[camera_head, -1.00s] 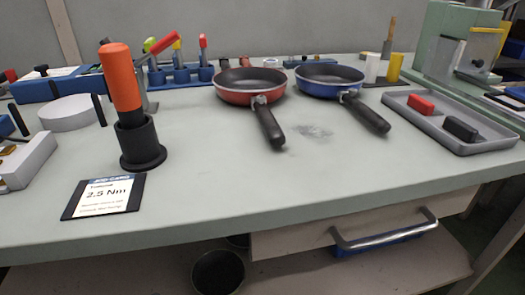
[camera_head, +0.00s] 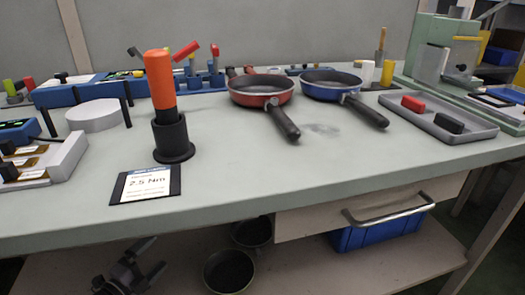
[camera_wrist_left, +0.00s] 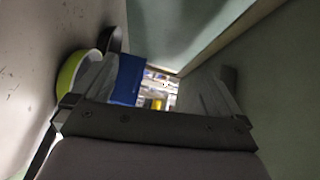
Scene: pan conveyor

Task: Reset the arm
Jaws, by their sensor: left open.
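My left gripper (camera_head: 130,268) shows in the head view at the lower left, below the front edge of the workbench (camera_head: 225,190) and over the lower shelf. In the left wrist view the two fingers (camera_wrist_left: 155,88) stand wide apart with nothing held between them. A pan with a yellow-green rim (camera_wrist_left: 70,85) is at the left of that view, beside the left finger. My right gripper is in neither view.
On the bench are a red pan (camera_head: 262,90), a blue pan (camera_head: 330,84), an orange-handled tool (camera_head: 160,80) in a black holder and a grey tray (camera_head: 472,133). Below are dark pans (camera_head: 228,272), a drawer (camera_head: 300,222) and a blue bin (camera_head: 375,235).

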